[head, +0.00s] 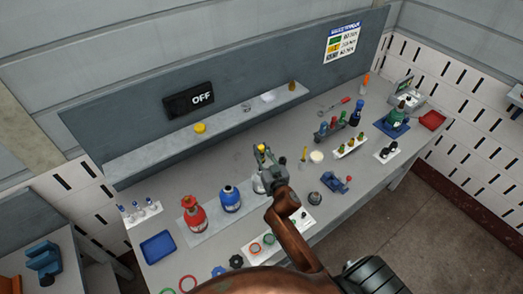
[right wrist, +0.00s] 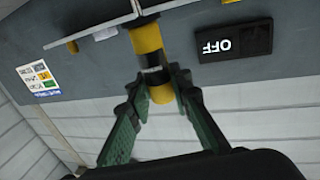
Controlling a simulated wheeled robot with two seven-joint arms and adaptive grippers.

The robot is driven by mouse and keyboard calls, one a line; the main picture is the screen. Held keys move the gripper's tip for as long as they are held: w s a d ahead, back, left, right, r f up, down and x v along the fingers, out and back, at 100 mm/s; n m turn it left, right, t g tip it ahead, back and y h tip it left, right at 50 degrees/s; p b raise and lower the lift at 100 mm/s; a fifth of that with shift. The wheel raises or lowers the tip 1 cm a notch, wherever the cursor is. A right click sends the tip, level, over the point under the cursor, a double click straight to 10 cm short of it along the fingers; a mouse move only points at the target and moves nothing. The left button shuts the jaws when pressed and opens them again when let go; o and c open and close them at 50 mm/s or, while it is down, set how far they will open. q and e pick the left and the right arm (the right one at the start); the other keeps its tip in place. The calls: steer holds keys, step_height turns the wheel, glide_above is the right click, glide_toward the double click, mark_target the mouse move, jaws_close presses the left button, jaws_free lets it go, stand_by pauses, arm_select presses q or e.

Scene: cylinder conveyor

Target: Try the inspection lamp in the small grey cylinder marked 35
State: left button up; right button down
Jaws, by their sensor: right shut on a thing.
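My right gripper (head: 267,165) is in the middle of the head view, above the bench. It is shut on a yellow and black rod-like thing, which looks like the inspection lamp (head: 262,149). In the right wrist view the lamp (right wrist: 150,57) stands between the toothed green fingers (right wrist: 158,88), with a dark band around its middle. A small pale grey cylinder (head: 258,185) stands on the bench right of the blue one, largely hidden by my gripper and arm. I cannot read its marking. My left gripper is not in view.
A red cylinder (head: 193,213) and a blue cylinder (head: 230,198) stand on a grey mat left of my gripper. A blue tray (head: 158,247) lies at the front left. A back shelf (head: 160,143) holds small items below the OFF display (head: 189,100). Racks and tools crowd the right side.

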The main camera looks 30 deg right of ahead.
steer(key=shift+f+b, duration=1)
steer(key=shift+f, duration=0.25)
steer(key=shift+r, duration=0.1)
stand_by(0.5)
